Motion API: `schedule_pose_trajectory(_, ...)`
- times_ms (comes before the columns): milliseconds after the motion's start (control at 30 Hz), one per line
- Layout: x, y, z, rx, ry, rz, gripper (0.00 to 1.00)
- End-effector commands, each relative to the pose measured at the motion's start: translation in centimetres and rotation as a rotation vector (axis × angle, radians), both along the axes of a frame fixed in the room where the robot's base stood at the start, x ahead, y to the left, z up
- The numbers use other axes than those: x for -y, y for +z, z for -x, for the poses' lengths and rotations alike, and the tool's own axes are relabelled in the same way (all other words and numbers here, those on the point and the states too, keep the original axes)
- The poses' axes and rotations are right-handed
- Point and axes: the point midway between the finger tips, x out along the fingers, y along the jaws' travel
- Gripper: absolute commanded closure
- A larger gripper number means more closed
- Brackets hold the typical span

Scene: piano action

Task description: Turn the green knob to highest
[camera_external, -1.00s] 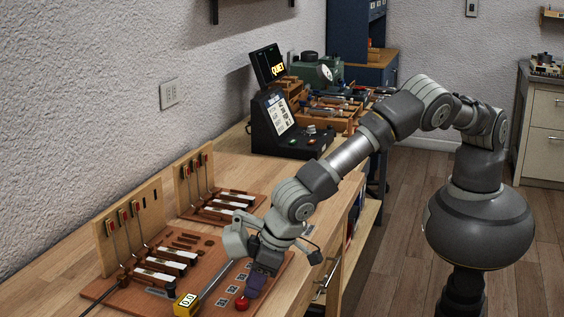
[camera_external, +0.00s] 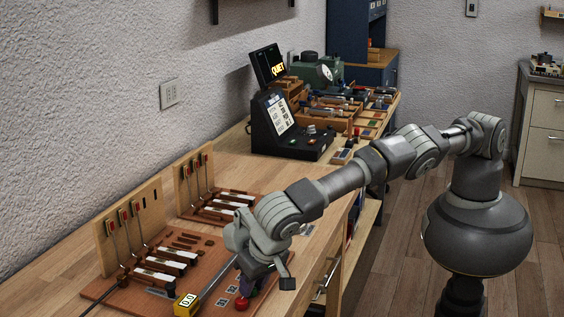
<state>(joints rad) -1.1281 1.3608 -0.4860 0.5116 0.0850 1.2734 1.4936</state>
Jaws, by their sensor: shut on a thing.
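My gripper (camera_external: 247,287) is low over the front right part of the reddish-brown board, pointing down, with its fingers mostly hidden by my wrist. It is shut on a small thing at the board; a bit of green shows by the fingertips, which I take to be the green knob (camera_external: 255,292). The knob is mostly covered, and its pointer or setting cannot be read. A red knob (camera_external: 242,303) stands just left of and in front of the fingers.
A yellow gauge box (camera_external: 186,304) and a grey rod lie left of my gripper. Piano-key models with upright wooden panels (camera_external: 130,222) stand along the wall side. A black console (camera_external: 290,127) with a screen stands farther back.

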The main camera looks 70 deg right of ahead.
Motion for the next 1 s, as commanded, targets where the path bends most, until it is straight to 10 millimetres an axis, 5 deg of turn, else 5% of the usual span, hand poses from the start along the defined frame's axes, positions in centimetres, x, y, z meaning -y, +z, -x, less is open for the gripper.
schedule_pose_trajectory(867, -0.12, -0.06, 0.07, -0.003, -0.082, -0.001, 1.00)
schedule_pose_trajectory(900, -0.12, -0.06, 0.07, -0.003, -0.082, -0.001, 0.71)
schedule_pose_trajectory(1000, -0.11, -0.05, 0.05, -0.003, -0.082, -0.001, 0.48)
